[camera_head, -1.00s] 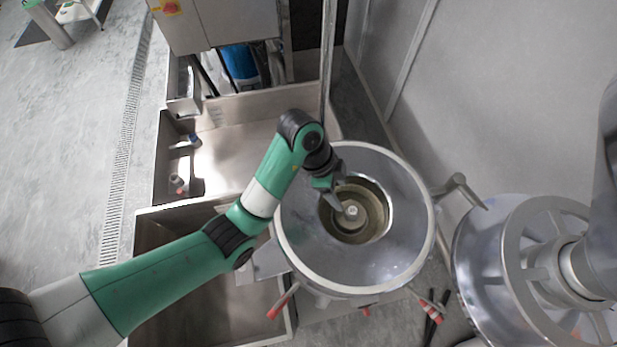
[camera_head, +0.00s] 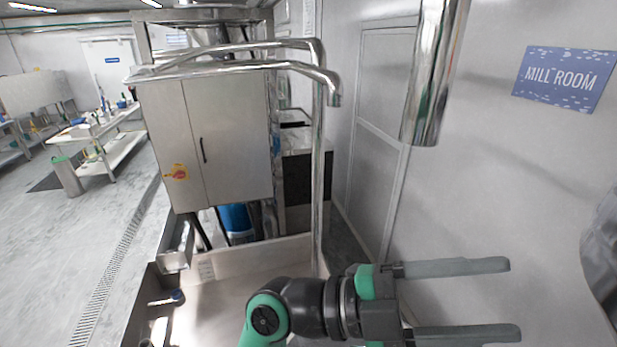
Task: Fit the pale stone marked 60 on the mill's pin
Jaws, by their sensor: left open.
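My left gripper (camera_head: 512,299) is in the lower right of the head view. Its two long grey fingers are spread wide apart and point to the right, with nothing between them. Neither the mill, its pin nor the pale stone marked 60 shows in the head view now. My right gripper is not in view.
A steel sink basin (camera_head: 225,300) lies below and left of my left gripper. A tall metal cabinet (camera_head: 205,140) and bent steel pipes (camera_head: 318,160) stand behind it. A steel tube (camera_head: 432,80) hangs from above. A "MILL ROOM" sign (camera_head: 566,79) is on the right wall.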

